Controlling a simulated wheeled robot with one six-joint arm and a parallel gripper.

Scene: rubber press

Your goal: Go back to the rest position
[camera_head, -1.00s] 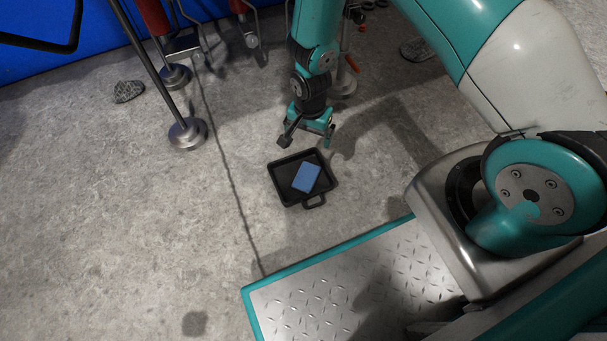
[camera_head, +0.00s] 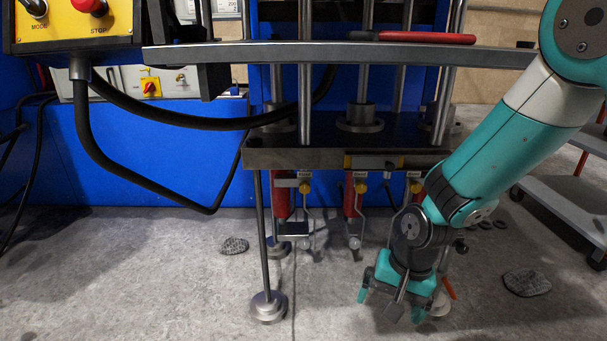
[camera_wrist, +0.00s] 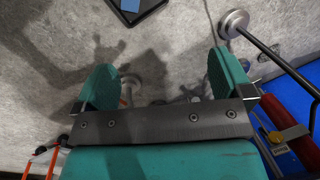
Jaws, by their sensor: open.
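My gripper (camera_head: 390,306) hangs in front of the press at the lower right of the head view, its fingers pointing down. In the wrist view its two teal fingers (camera_wrist: 163,84) are spread apart with nothing between them. A black tray (camera_wrist: 152,8) lies on the floor at the top edge of the wrist view, partly cut off. A blue block (camera_wrist: 130,4) is in it, also cut off. Neither tray nor block is in the head view now.
The press's metal table (camera_head: 340,54) and lower dark plate (camera_head: 300,156) stand behind my arm. A round press foot (camera_head: 268,306) is left of my gripper. Stones lie on the floor at left (camera_head: 234,245) and right (camera_head: 527,282). A grey-shelved cart (camera_head: 565,200) stands at the right.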

